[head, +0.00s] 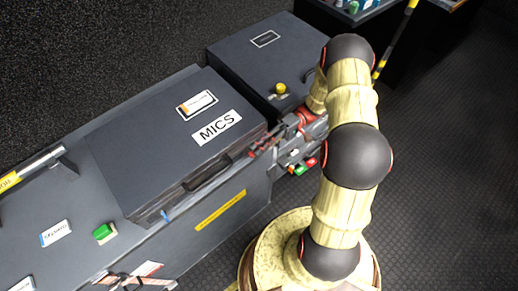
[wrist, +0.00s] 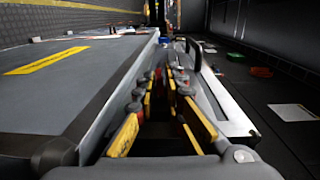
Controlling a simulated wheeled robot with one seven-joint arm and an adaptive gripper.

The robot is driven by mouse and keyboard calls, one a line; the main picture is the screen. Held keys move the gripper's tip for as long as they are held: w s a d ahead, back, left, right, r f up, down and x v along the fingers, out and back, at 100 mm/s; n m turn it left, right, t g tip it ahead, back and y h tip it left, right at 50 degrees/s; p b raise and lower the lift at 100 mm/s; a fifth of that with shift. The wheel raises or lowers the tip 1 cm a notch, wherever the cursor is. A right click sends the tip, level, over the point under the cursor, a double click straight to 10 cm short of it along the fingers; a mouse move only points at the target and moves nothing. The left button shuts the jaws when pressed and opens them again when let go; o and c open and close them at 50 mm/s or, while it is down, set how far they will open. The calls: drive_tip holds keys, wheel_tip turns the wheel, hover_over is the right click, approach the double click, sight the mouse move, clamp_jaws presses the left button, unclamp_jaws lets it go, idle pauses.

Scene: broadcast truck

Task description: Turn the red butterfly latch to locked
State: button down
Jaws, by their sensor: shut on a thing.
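The dark grey MICS case (head: 165,145) lies with its lid closed on a grey bench or larger case. My gripper (head: 256,153) is at the right end of its front edge, with its fingers drawn together low beside the case. In the wrist view the yellow-padded fingers (wrist: 167,76) run forward and close together along the case front. The red butterfly latch is hidden between or behind the fingertips. The red bits there look like parts of my fingers, so I cannot make out the latch's angle. A blue latch (head: 165,215) shows at the left front.
The case handle (head: 207,173) sticks out left of my gripper. A second dark case (head: 265,60) with a yellow knob (head: 280,88) stands behind. A green block (head: 104,233) and a white card (head: 55,232) lie at left. Open floor is at right.

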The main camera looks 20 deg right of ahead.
drive_tip(key=shift+s+f+y, duration=0.15)
drive_tip(key=shift+f+y, duration=0.15)
drive_tip(key=shift+f, duration=0.05)
idle(0.3)
drive_tip(key=c, duration=2.2)
unclamp_jaws()
drive_tip(key=shift+o, duration=1)
drive_tip(key=shift+r, duration=0.15)
drive_tip(key=v, duration=0.7)
drive_tip(key=shift+w+d, duration=0.2)
drive_tip(key=shift+d, duration=0.05)
drive_tip(key=shift+s, duration=0.15)
